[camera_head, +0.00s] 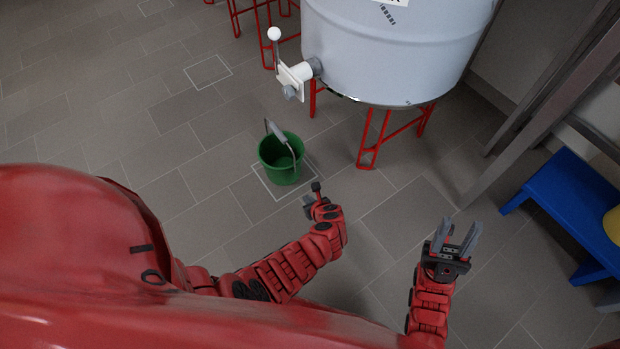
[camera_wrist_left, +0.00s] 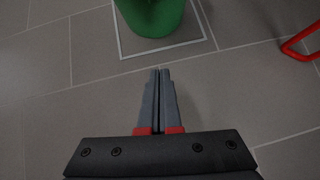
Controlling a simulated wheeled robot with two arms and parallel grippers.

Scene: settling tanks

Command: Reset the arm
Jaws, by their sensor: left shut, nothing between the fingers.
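My left gripper (camera_head: 311,198) is in the lower middle of the head view, in front of and to the right of a green bucket. In the left wrist view its two grey fingers (camera_wrist_left: 159,74) are together with nothing between them. My right gripper (camera_head: 461,234) is further right in the head view. Its two fingers stand apart, with nothing between them. The green bucket (camera_head: 279,166) stands on the floor with its handle raised. Its lower part also shows at the top of the left wrist view (camera_wrist_left: 152,22), apart from the fingers.
A large pale tank (camera_head: 390,55) on red legs (camera_head: 372,140) stands behind, with a white valve (camera_head: 294,76) at its left side. A blue step stool (camera_head: 575,205) and grey metal uprights (camera_head: 535,125) are at the right. The tiled floor at left is clear.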

